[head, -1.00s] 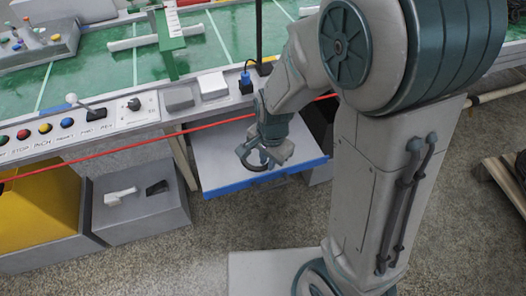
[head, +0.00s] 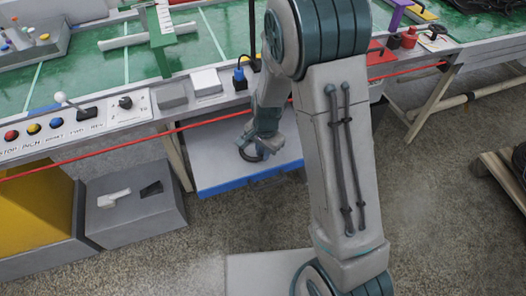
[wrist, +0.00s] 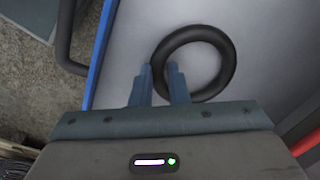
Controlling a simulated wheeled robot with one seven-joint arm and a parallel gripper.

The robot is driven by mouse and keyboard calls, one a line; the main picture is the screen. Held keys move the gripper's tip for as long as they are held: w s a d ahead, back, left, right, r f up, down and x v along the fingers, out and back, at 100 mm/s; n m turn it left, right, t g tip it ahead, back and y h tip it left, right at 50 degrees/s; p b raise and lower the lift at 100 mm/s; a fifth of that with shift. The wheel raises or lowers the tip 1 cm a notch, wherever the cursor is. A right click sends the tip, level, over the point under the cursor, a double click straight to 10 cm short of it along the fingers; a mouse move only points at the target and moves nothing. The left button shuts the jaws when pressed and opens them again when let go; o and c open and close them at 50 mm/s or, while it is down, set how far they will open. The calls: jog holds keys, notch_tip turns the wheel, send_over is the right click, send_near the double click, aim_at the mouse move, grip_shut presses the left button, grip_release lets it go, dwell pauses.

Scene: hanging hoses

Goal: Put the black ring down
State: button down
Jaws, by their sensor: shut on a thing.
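The black ring (wrist: 231,56) is a thick dark hoop seen in the wrist view over a pale grey surface. My gripper (wrist: 160,75) is shut on the near left part of the ring, with a blue-grey finger on each side of its tube. In the head view the ring (head: 249,156) shows beneath my gripper (head: 254,143), over the grey shelf (head: 215,167) with the blue front edge. I cannot tell whether the ring touches the shelf.
A red line (head: 150,136) runs across the front of the green-topped bench. A grey box (head: 135,215) with a white and a black piece on top stands left of the shelf. Bare shelf lies left of the ring.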

jog(key=c, duration=1.4)
grip_release()
notch_tip(320, 180, up, 12)
jog(key=p, duration=0.2)
jog(key=s+d+r+n, duration=0.4)
jog(key=s+d+r, duration=0.1)
jog(key=s, duration=0.4)
jog(key=s+d+r+n+t, duration=0.1)
jog(key=s+d+r+n, duration=0.3)
jog(key=s, duration=0.4)
jog(key=shift+s+d+r+n+h, duration=0.3)
jog(key=shift+s+d+r+n, duration=0.1)
jog(key=shift+d+r, duration=0.45)
